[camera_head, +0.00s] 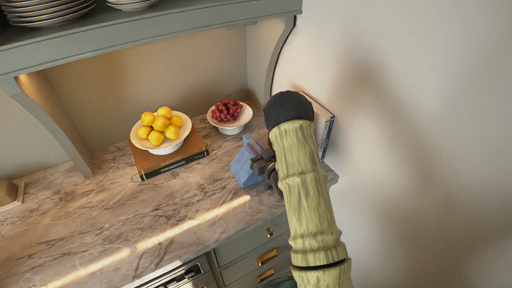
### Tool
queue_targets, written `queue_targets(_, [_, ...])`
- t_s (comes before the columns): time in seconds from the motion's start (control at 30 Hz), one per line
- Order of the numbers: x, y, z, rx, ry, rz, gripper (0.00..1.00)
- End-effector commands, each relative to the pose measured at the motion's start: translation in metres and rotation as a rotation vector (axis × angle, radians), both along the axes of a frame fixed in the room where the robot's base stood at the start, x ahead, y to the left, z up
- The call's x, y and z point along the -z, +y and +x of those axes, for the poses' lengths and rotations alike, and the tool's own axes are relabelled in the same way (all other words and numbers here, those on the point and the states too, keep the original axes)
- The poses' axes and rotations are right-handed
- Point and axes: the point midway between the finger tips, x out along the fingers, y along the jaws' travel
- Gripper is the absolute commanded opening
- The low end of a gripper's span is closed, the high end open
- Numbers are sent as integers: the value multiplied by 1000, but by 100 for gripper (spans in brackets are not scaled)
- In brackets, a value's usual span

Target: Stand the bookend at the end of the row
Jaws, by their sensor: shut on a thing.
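A blue angular piece, which looks like the bookend (245,163), is on or just above the marble counter in the head view. My gripper (262,165) is shut on it at its right side; the fingertips are small and partly hidden by my arm. A book (325,122) with a pale cover and dark blue edge stands upright behind and right of my arm, near the wall. The rest of the row is hidden behind my arm. I cannot tell whether the bookend touches the counter.
A white bowl of yellow fruit (160,148) sits on a brown book (172,168). A white bowl of red grapes (229,126) stands close behind the bookend. The marble counter (100,215) is clear at front left. A shelf (150,30) with plates hangs above.

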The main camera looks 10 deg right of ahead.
Motion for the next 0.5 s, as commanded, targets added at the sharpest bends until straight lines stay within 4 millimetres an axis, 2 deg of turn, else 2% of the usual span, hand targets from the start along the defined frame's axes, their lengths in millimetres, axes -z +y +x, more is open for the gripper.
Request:
queue_targets(0.23, [2,0,0,0,-4,1,0])
queue_targets(0.27, [3,0,0,0,1,0,26])
queue_targets(0.33, [2,0,0,0,1,0,39])
queue_targets(0.37, [2,0,0,0,1,0,44])
queue_targets(0.5, [2,0,0,0,1,0,44])
